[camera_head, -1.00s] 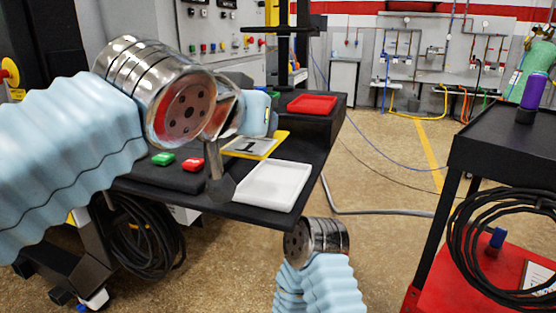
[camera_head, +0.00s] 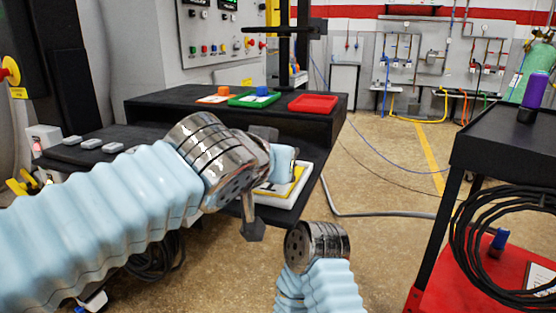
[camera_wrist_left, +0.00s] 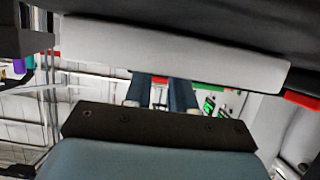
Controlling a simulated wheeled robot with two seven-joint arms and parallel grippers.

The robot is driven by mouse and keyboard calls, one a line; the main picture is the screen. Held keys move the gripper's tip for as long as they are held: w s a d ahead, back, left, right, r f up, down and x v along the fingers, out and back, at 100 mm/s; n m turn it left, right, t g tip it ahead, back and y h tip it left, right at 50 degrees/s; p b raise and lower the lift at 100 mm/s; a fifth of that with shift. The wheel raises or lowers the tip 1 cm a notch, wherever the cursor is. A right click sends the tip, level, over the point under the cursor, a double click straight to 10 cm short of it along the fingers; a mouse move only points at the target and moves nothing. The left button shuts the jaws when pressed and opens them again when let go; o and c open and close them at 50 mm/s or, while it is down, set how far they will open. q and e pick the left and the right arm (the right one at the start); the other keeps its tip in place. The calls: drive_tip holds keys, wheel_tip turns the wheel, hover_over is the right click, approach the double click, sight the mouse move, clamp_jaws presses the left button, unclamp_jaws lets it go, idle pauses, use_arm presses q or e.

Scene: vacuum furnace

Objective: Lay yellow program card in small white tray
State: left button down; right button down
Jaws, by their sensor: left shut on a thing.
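The yellow-edged program card (camera_head: 297,184) shows beside and below my left gripper (camera_head: 277,168), which is shut on it. The card lies within the outline of the small white tray (camera_head: 289,201) at the bench's front right corner. I cannot tell whether it touches the tray floor. The gripper and wrist hide most of the card and the tray's left part. In the left wrist view, a pale slab crosses the top and I cannot tell what it is. My right arm shows low in the head view, its fingers out of sight.
On the raised back shelf stand a red tray (camera_head: 313,103), a green tray (camera_head: 240,101) with a blue block, and an orange block (camera_head: 222,91). Several grey blocks lie on the bench's left. A black cart (camera_head: 510,150) with a purple bottle (camera_head: 532,91) stands right, across open floor.

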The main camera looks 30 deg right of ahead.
use_arm(q)
drive_tip(key=c, duration=0.9)
unclamp_jaws()
drive_tip(key=shift+c, duration=0.2)
drive_tip(key=shift+r, duration=0.1)
drive_tip(key=v, duration=1.2)
drive_tip(key=shift+b, duration=0.45)
